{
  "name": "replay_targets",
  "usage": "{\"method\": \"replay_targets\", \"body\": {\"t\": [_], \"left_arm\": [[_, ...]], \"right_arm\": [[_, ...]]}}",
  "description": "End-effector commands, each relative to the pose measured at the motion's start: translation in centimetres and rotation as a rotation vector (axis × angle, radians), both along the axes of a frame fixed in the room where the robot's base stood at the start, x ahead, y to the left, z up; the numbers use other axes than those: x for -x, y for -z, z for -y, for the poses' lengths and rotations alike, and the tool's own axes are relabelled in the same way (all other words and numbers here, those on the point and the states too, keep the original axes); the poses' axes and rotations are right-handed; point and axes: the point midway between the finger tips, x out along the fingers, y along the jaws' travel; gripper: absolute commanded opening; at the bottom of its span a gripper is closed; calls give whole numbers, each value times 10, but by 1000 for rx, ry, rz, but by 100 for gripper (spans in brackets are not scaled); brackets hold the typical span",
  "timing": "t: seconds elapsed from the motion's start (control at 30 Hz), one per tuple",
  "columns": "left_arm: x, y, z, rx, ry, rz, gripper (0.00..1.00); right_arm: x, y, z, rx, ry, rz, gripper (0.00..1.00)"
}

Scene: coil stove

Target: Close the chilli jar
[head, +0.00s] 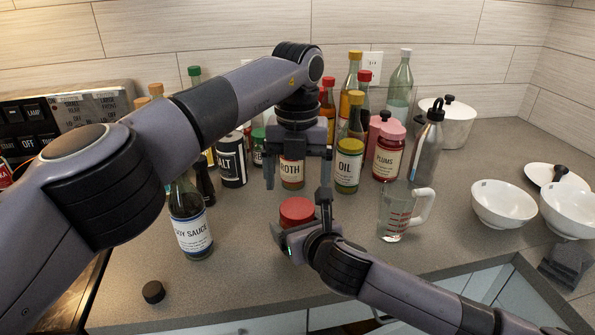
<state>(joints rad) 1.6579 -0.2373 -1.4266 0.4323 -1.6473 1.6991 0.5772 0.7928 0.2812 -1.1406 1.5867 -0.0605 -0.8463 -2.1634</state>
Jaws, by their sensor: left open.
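A round red lid-like top (297,211) shows low in the middle of the head view. It may belong to the chilli jar, but no label shows and what is below it is hidden. My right gripper (304,222) is right at it, with one finger in front and one at its right side. Whether the fingers press on it is unclear. My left gripper (298,168) points down above and behind the red top, its fingers apart with clear space below them. A broth jar (291,174) shows behind the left gripper.
A soy sauce bottle (190,225) stands left and a measuring cup (395,213) right. An oil jar (348,168), plums jar (387,157) and several bottles stand behind. A black cap (153,292) lies near the front edge. White bowls (502,204) are at right.

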Motion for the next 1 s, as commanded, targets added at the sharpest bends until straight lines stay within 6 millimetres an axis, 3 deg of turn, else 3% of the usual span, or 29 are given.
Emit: {"method": "replay_targets", "body": {"t": [0.3,0.67,0.83,1.0], "left_arm": [[0,-21,0,0,-276,1,90],[1,-21,-1,0,-291,0,90],[1,-8,-1,-1,-291,-4,90],[1,19,-1,-1,-291,-4,90]], "right_arm": [[-1,1,2,4,3,0,0],[-1,1,2,4,4,1,0],[-1,1,2,4,4,1,0],[-1,0,2,3,3,0,0]]}}
